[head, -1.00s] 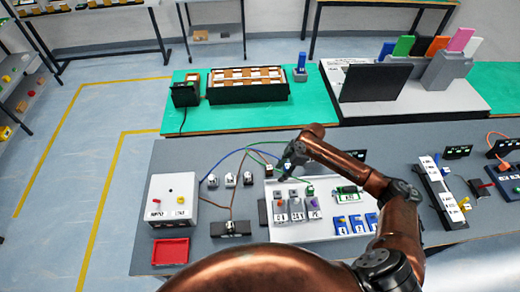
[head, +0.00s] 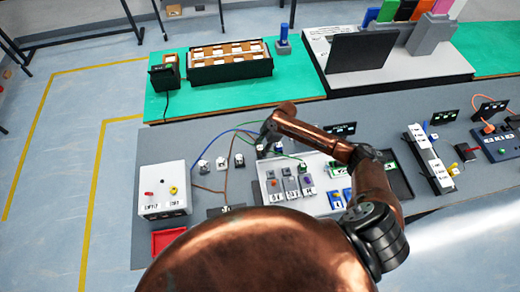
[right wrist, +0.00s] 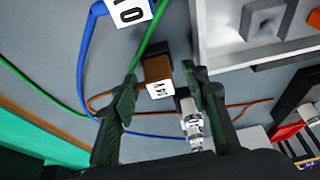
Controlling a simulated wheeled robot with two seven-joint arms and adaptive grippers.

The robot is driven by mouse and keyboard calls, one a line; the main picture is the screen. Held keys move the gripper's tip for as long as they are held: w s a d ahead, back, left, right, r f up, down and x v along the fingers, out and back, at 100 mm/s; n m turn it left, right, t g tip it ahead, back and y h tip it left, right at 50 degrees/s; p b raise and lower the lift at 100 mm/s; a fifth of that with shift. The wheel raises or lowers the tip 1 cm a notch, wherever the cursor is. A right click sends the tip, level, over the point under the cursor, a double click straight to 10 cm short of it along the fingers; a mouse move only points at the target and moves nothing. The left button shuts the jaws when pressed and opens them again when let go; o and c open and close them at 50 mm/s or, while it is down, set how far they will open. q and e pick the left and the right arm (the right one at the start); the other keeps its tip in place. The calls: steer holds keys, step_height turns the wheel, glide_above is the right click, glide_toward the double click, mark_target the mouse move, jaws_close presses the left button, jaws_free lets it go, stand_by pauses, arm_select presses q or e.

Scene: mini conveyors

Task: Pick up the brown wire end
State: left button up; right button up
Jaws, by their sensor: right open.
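The brown wire end (right wrist: 158,68) is a brown block with a white lettered label, in the right wrist view. It lies between the two fingers of my right gripper (right wrist: 161,76), which stand apart with visible gaps on both sides. A thin brown wire (right wrist: 240,108) crosses behind the fingers. In the head view the brown wire (head: 227,180) runs over the grey table, and my right gripper (head: 265,143) is at the upper left corner of the white tray; its fingertips are small and partly hidden by my arm. My left gripper is not in view.
A blue wire end (right wrist: 130,10), a green wire (right wrist: 150,42) and a grey-white connector (right wrist: 192,122) lie close to the fingers. The white tray (head: 322,204) is beside the gripper. A white box (head: 163,187) with knobs stands at the left, above a red bin (head: 168,241).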

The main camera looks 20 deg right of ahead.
steer(key=shift+f, duration=0.1)
jaws_close()
stand_by(0.5)
